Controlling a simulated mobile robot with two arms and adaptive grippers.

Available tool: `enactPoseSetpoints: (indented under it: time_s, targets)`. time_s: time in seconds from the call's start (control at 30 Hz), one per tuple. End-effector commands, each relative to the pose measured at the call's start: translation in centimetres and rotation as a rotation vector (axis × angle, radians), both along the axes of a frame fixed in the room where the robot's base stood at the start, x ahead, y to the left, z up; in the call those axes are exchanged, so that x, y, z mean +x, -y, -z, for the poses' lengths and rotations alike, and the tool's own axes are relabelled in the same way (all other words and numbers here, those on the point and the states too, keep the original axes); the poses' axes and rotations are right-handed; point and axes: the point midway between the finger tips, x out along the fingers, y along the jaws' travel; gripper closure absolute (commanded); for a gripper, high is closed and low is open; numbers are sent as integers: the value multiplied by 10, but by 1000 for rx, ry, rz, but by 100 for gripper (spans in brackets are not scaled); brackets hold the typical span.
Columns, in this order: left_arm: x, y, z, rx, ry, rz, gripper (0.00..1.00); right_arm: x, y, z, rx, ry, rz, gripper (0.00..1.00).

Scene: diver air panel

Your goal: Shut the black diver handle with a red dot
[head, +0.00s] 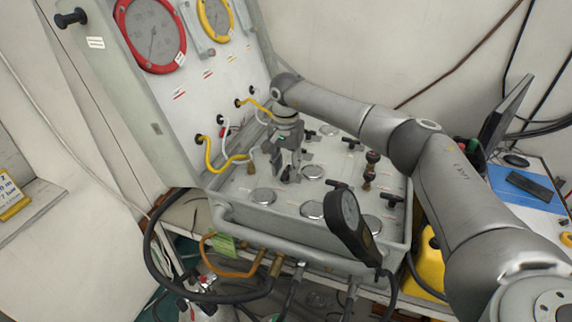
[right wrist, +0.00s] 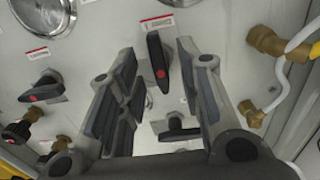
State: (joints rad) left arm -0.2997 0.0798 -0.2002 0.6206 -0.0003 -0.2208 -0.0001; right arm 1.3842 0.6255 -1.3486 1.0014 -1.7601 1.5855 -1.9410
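In the right wrist view a black handle with a red dot (right wrist: 158,64) stands on the light grey panel face, its long side running roughly up and down the picture. My right gripper (head: 289,176) reaches down onto the panel from the right in the head view. Its fingers are open, one on each side of this handle in the right wrist view, with a visible gap to both. In the head view the gripper hides this handle. Another black handle with a red dot (right wrist: 42,89) sits to the left, outside the fingers. My left gripper is not in view.
Brass fittings and white hose (right wrist: 284,86) are close on the right. In the head view, the panel (head: 232,200) carries round gauges, and a handheld gauge (head: 350,222) hangs at its front edge.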

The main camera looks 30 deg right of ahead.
Motion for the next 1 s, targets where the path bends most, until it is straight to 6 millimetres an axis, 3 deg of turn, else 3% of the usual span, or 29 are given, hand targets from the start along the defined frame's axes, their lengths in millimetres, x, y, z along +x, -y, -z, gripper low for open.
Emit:
enactPoseSetpoints:
  time_s: [0.07, 0.33, 0.67, 1.0]
  targets:
    - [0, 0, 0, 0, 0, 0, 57, 0, 0, 0, 0, 0, 0, 68]
    - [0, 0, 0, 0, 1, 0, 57, 0, 0, 0, 0, 0, 0, 100]
    - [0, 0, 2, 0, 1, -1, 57, 0, 0, 0, 1, 0, 23, 100]
    - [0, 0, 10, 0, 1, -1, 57, 1, -1, 1, 3, 1, 217, 100]
